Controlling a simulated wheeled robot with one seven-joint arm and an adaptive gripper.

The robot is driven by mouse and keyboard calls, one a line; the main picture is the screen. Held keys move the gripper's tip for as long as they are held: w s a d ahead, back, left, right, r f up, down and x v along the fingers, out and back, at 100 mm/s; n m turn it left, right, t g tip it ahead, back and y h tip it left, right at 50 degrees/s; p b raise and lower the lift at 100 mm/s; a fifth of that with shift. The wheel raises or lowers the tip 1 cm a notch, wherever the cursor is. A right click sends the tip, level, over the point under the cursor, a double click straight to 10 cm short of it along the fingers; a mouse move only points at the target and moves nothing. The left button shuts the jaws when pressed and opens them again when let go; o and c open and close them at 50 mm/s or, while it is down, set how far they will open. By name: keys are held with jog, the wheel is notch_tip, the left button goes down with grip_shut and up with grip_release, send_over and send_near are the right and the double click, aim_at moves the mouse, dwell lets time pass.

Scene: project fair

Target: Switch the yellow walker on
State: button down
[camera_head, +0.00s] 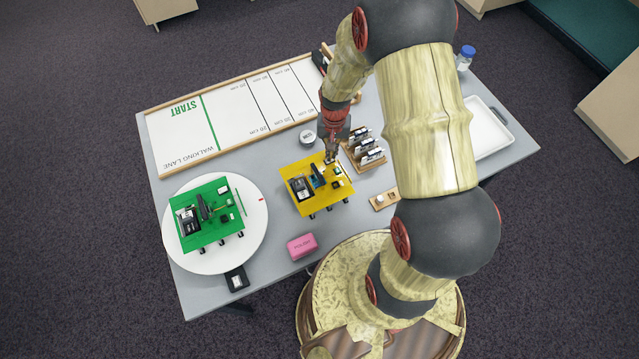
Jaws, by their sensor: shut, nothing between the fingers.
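The yellow walker (308,205) stands on the grey table near its middle. It is a flat yellow board on small dark feet, with black and blue parts on top. My gripper (331,158) is shut and empty, pointing down at the walker's far right part. The fingertips are at or just above the board; I cannot tell whether they touch. The switch is too small to make out, and the gripper hides part of that area.
A green walker (225,234) stands on a white round plate (190,262) at left. The walking lane board (225,110) lies behind. A card rack (366,150), a pink polish block (302,246), a small wooden tray (383,201) and a white tray (489,132) are around.

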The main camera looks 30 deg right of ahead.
jog(key=shift+f+b, duration=0.55)
jog(key=shift+f, duration=0.4)
dwell(0.5)
jog(key=shift+s, duration=0.1)
jog(key=shift+r+p, duration=2.55)
jog(key=shift+r, duration=1.05)
jog(key=shift+f, duration=0.1)
